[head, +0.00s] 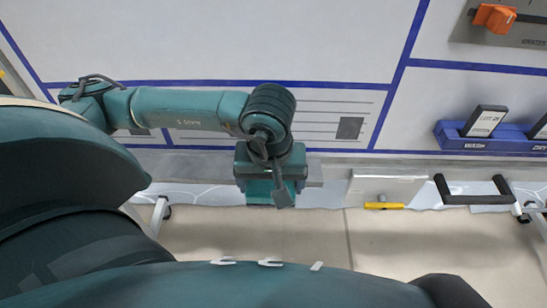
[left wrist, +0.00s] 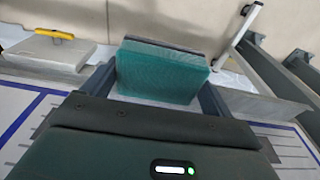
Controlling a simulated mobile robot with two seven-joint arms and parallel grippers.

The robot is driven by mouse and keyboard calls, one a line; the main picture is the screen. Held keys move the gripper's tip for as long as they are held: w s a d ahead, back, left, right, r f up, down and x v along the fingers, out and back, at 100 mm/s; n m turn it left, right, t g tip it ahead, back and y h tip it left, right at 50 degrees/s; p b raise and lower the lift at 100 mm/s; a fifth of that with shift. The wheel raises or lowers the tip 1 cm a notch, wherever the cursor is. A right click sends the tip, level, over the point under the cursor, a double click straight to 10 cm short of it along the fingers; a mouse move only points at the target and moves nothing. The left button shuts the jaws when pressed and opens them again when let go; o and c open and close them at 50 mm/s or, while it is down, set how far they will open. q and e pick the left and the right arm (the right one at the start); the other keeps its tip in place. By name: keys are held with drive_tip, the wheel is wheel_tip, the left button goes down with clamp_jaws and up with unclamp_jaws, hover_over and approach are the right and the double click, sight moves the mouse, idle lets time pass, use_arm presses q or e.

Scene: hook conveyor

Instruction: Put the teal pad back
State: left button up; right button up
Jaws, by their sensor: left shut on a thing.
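The teal pad (left wrist: 160,72) is a thick rectangular block with a ribbed face and a grey far layer. In the left wrist view it sits between the two fingers of my left gripper (left wrist: 158,88), which is shut on it. In the head view my left gripper (head: 270,185) points down at the near edge of the white table, and the pad is mostly hidden under the wrist. The spot the pad belongs to cannot be told from these views. My right gripper is not in view.
A light grey block (head: 385,188) with a yellow strip lies at the table edge, right of my left gripper. A black handle (head: 472,196) is further right. A blue rack (head: 500,138) holds labelled blocks. An orange knob (head: 495,18) is at top right. Blue lines divide the white tabletop.

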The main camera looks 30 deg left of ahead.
use_arm(q)
drive_tip(key=w+a, duration=0.2)
drive_tip(key=w, duration=0.1)
drive_tip(key=w+a+f+p, duration=0.1)
drive_tip(key=w+a, duration=0.1)
drive_tip(key=w, duration=0.1)
drive_tip(key=w+a+f+p, duration=0.1)
drive_tip(key=w+a, duration=0.1)
drive_tip(key=w, duration=0.1)
drive_tip(key=shift+w+f, duration=0.25)
drive_tip(key=shift+w, duration=0.1)
wheel_tip(320, 180, down, 4)
drive_tip(key=shift+r+p, duration=0.25)
drive_tip(key=shift+p, duration=0.1)
drive_tip(key=shift+w+f, duration=0.15)
drive_tip(key=shift+f, duration=0.35)
drive_tip(key=o, duration=0.7)
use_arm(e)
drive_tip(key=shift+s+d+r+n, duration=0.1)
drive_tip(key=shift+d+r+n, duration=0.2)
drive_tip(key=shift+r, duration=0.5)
